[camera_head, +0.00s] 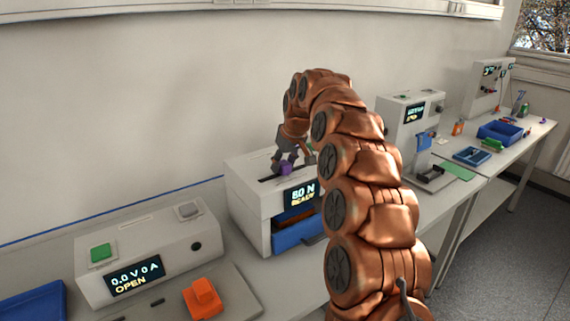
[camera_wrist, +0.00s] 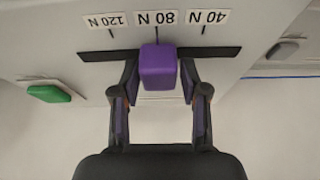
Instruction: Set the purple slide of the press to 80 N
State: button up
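The press (camera_head: 250,195) is a white box with a slot along its top. Its display (camera_head: 301,194) appears to read 80 N and READY. The purple slide (camera_head: 287,168) stands in the slot. In the wrist view the purple slide (camera_wrist: 158,68) is in line with the middle mark, 80 N (camera_wrist: 157,18), between the 120 N and 40 N labels. My gripper (camera_head: 294,158) is over the press top. In the wrist view my gripper's fingers (camera_wrist: 158,85) are on either side of the slide, with narrow gaps between them and it.
A blue drawer (camera_head: 298,234) is in the press front. The cycler box (camera_head: 150,250) with a green button (camera_head: 101,252) and an orange object (camera_head: 202,298) are at the left. Another white device (camera_head: 405,115) and blue trays are at the right. My arm hides part of the bench.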

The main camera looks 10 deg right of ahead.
jog(key=shift+o, duration=1)
jog(key=shift+d, duration=0.1)
jog(key=v, duration=1.2)
jog(key=shift+s, duration=0.15)
